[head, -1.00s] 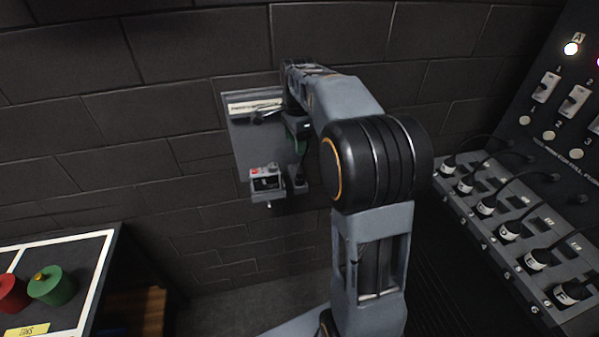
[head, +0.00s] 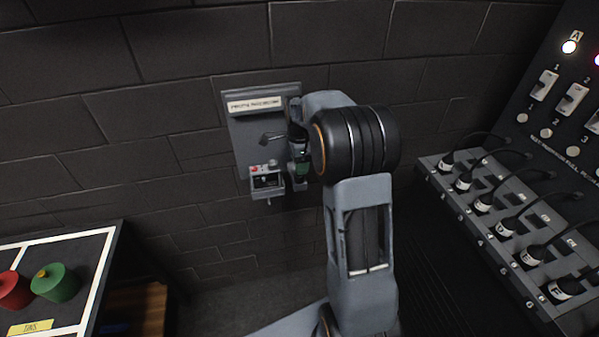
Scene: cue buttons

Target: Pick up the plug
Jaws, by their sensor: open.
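A grey wall panel (head: 250,139) with a white label hangs on the dark brick wall. At its lower right is a small grey holder (head: 298,185), where a dark piece that may be the plug stood visible earlier; my gripper now covers it. My gripper (head: 301,172) is open, pointing down right at the holder, with a green part showing near its end. My arm hides part of it, so I cannot tell whether the fingers touch the plug. Several dark plugs with white bands, one of them here (head: 509,228), sit in a grey rack at the right.
A small box with a red button (head: 266,178) is on the panel, left of the holder. The sloped console (head: 445,203) with cables and switches fills the right. A table (head: 80,270) with red and green cylinders stands at lower left. Bare wall lies between.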

